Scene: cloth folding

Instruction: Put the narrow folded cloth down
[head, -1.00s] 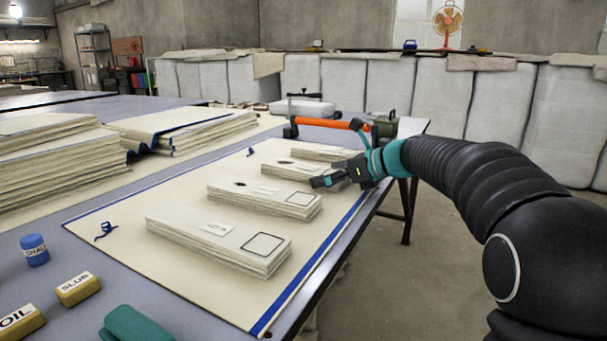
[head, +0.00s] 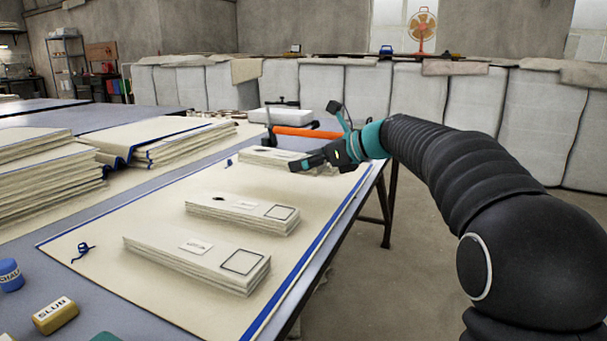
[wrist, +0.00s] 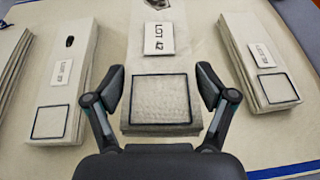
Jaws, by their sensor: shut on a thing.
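My gripper (head: 318,163) is shut on a narrow folded cloth (head: 268,156), above the far part of the cream cloth sheet. In the wrist view the fingers grip the held cloth (wrist: 160,98) from both sides. Two similar folded cloths lie nearer, a front one (head: 196,257) and a second one (head: 242,213). Another (wrist: 262,65) lies to the right in the wrist view.
The cream sheet (head: 110,225) has a blue border along the table edge. Tall cloth stacks (head: 40,180) stand at the left. An orange-barred tool (head: 305,132) lies beyond the gripper. A blue chalk pot (head: 10,275) and a yellow block (head: 55,315) are at front left.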

